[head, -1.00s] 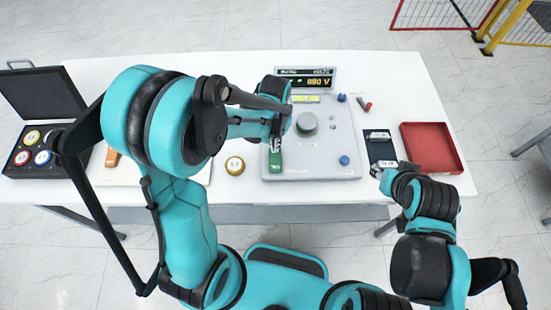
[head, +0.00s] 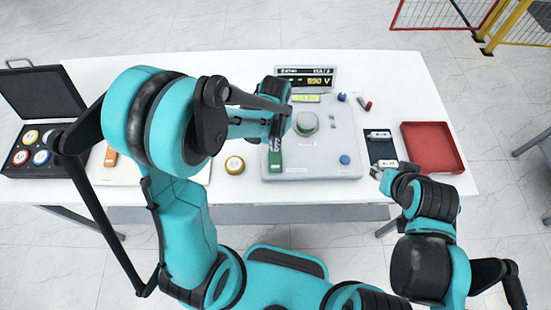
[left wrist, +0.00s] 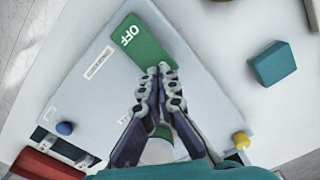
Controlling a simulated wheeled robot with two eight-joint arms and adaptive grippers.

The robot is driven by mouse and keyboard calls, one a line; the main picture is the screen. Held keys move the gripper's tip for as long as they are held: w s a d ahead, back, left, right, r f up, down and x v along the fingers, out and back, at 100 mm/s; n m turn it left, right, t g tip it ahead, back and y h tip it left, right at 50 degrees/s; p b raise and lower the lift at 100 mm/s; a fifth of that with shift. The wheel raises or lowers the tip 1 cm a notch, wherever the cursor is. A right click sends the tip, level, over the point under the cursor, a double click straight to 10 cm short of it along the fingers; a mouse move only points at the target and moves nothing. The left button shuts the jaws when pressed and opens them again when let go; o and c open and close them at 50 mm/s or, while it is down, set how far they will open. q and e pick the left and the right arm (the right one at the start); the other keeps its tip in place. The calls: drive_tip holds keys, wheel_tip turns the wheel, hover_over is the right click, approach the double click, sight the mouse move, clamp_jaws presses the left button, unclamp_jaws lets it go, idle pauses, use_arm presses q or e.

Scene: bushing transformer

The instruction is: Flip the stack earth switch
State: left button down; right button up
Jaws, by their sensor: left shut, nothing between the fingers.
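The stack earth switch is a green rocker on the grey panel (head: 330,163). In the head view, the near part of the switch (head: 275,162) shows below my left gripper. In the left wrist view, the switch (left wrist: 138,40) has a white OFF label on its exposed end. My left gripper (left wrist: 163,70) is shut and empty, its fingertips over the middle of the switch; I cannot tell whether they touch it. The fingers hide part of the switch. My right gripper (head: 377,173) is near the table's front edge at the right, too small to read its jaws.
The panel carries a round grey-green knob (head: 306,123) and a blue knob (head: 345,160). A lit display (head: 306,77) stands behind.

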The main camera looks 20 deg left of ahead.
use_arm(q)
drive_tip(key=shift+f+b, duration=0.85)
drive_tip(key=shift+f, duration=0.1)
idle(0.3)
drive_tip(key=shift+r, duration=0.15)
drive_tip(key=shift+r+p, duration=2.55)
drive_tip(key=shift+r, duration=0.9)
drive_tip(key=shift+f, duration=0.1)
drive_tip(key=s+a+f+n+t+b, duration=0.1)
drive_tip(key=s+a+n+t+b, duration=0.1)
drive_tip(key=s+a+t+b, duration=0.2)
drive_tip(key=s+t+b, duration=0.3)
drive_tip(key=s+b, duration=0.3)
drive_tip(key=b, duration=0.4)
drive_tip(key=shift+s+a+f+n+b, duration=0.15)
drive_tip(key=shift+a+n+b, duration=0.2)
drive_tip(key=shift+n, duration=0.05)
